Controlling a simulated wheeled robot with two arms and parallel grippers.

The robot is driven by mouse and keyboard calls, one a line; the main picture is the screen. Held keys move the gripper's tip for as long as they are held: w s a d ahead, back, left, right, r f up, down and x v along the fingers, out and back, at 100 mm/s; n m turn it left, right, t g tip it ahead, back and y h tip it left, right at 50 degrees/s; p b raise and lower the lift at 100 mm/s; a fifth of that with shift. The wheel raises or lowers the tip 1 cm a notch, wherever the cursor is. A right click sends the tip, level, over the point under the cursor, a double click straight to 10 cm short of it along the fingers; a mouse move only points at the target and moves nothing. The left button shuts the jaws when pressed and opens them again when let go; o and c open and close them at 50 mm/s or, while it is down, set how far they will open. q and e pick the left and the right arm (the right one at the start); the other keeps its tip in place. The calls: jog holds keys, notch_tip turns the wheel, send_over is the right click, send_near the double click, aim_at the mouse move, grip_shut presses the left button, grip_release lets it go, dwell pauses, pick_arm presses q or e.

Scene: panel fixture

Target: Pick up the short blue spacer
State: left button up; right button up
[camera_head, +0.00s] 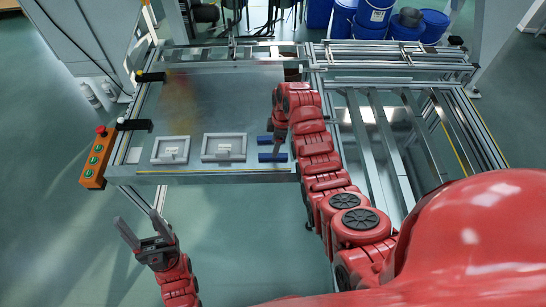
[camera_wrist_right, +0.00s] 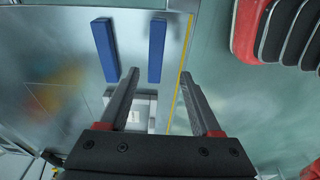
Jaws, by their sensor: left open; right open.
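Two blue spacers lie on the metal panel near its front right: a rear one (camera_head: 264,139) and a front one (camera_head: 272,157). In the right wrist view they show as two bars side by side, left (camera_wrist_right: 105,50) and right (camera_wrist_right: 157,50). Their lengths look close, so I cannot tell which is the short one. My right gripper (camera_head: 278,145) is open above them and partly hides the rear one. In the wrist view its fingers (camera_wrist_right: 158,77) are empty, with the right bar beyond the gap between them. My left gripper (camera_head: 140,220) is open and empty, in front of the panel.
Two pale framed plates (camera_head: 170,150) and (camera_head: 224,147) sit left of the spacers. Metal rails (camera_head: 400,125) fill the right. The panel's middle is clear.

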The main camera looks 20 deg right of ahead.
jog(key=shift+w+f+p, duration=0.15)
jog(key=shift+f+p, duration=0.3)
jog(key=shift+f, duration=0.95)
jog(key=shift+w+f, duration=0.2)
jog(key=shift+f, duration=0.25)
jog(key=shift+a+f+b, duration=0.15)
jog(key=shift+f+b, duration=0.25)
jog(key=shift+f, duration=0.95)
jog(key=shift+c, duration=0.2)
grip_shut()
